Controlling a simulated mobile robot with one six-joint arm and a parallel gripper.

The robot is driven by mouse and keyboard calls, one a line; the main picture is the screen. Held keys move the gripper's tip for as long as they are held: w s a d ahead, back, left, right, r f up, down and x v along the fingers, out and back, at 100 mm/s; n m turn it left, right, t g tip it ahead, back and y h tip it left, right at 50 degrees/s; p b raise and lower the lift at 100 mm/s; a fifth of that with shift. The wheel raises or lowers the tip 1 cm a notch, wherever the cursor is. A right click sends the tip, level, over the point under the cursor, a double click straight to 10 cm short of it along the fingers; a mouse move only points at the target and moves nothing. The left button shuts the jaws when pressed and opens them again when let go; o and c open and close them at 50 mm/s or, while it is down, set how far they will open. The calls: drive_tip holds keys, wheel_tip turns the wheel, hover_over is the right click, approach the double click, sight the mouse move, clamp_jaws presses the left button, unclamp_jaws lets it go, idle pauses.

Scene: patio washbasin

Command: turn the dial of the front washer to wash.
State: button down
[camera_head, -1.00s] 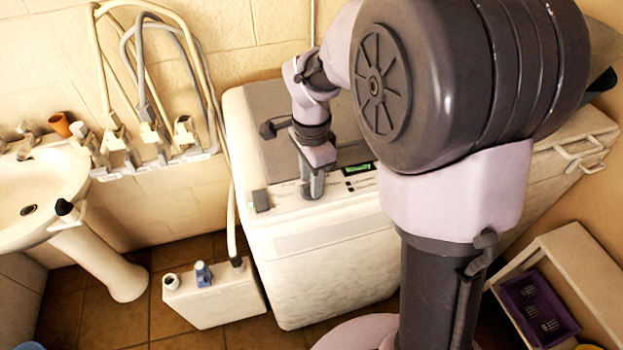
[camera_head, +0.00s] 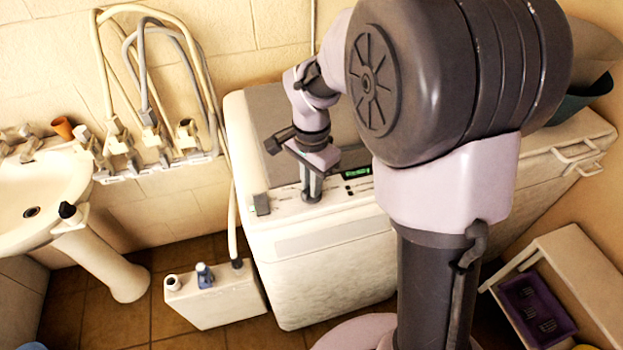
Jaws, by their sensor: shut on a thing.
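The front washer (camera_head: 320,282) is a white top-loading machine with a grey lid and a control panel (camera_head: 283,204) along its front top edge. A small green display (camera_head: 356,173) is lit on the panel. My gripper (camera_head: 311,194) points down at the panel, left of the display, and is shut on the dial. The dial itself is hidden by the fingers. Its markings are too small to read.
A white sink (camera_head: 45,190) stands at the left. Hoses (camera_head: 165,50) hang on the wall behind. A white jug (camera_head: 215,300) stands on the floor left of the washer. A shelf with a purple crate (camera_head: 538,308) is at the lower right.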

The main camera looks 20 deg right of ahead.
drive_tip(key=n+p, duration=0.3)
drive_tip(key=n, duration=0.4)
drive_tip(key=shift+r, duration=0.15)
drive_tip(key=n+p, duration=0.2)
drive_tip(key=n, duration=0.2)
drive_tip(key=n+p, duration=0.1)
drive_tip(key=n, duration=0.2)
drive_tip(key=shift+w+n, duration=0.1)
drive_tip(key=shift+n, duration=0.2)
drive_tip(key=n+p, duration=0.2)
drive_tip(key=n, duration=0.1)
drive_tip(key=shift+n, duration=0.3)
drive_tip(key=n+p, duration=0.1)
drive_tip(key=n, duration=0.2)
drive_tip(key=shift+n, duration=0.3)
drive_tip(key=n+p, duration=0.2)
drive_tip(key=n, duration=0.4)
drive_tip(key=shift+p, duration=0.4)
drive_tip(key=shift+n, duration=0.4)
drive_tip(key=c, duration=1.4)
unclamp_jaws()
drive_tip(key=shift+c, duration=0.2)
